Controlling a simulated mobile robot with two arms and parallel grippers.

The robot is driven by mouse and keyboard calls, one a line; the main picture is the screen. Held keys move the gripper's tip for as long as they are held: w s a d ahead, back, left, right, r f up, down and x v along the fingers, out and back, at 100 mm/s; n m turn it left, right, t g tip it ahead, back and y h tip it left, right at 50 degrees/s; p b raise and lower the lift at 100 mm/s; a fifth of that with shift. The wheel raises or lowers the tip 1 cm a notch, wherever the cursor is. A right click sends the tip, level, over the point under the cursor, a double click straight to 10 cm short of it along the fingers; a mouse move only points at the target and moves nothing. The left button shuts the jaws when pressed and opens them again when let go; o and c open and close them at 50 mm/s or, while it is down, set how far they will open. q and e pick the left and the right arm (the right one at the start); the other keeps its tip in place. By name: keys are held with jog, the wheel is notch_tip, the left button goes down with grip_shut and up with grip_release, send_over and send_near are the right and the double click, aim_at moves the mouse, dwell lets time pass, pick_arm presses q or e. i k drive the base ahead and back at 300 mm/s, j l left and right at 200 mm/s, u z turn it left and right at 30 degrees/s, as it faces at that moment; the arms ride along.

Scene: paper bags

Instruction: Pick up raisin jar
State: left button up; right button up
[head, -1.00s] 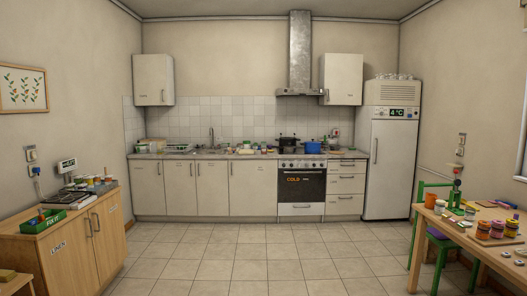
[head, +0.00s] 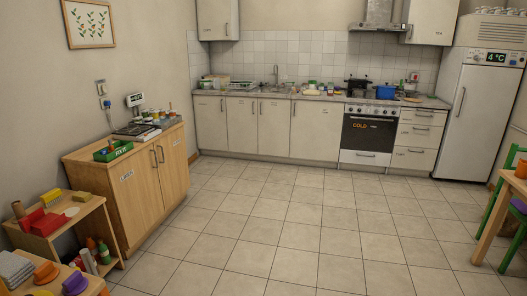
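No raisin jar can be made out for sure. Several small jars (head: 152,115) stand at the back of the wooden cabinet (head: 143,190) on the left, too small to read. More small items stand on the far kitchen counter (head: 240,92), also too small to identify. A reddish-orange jar (head: 521,168) is cut off at the right edge, on the wooden table; its label is not readable. Neither of my grippers is in view.
A low wooden shelf unit (head: 62,238) with colored blocks and bottles stands at the lower left. The wooden table (head: 497,203) and a green chair (head: 500,192) are at the right edge. The tiled floor (head: 290,225) between them is clear.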

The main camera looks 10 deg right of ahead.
aim_at(330, 87)
jog(key=i+l+z, duration=0.45)
jog(key=i+z, duration=0.2)
jog(key=i, duration=0.25)
jog(key=i+z, duration=0.35)
jog(key=i, duration=3.1)
jog(key=i+l+u, duration=0.15)
jog(key=i, duration=1.2)
jog(key=l+u, duration=0.05)
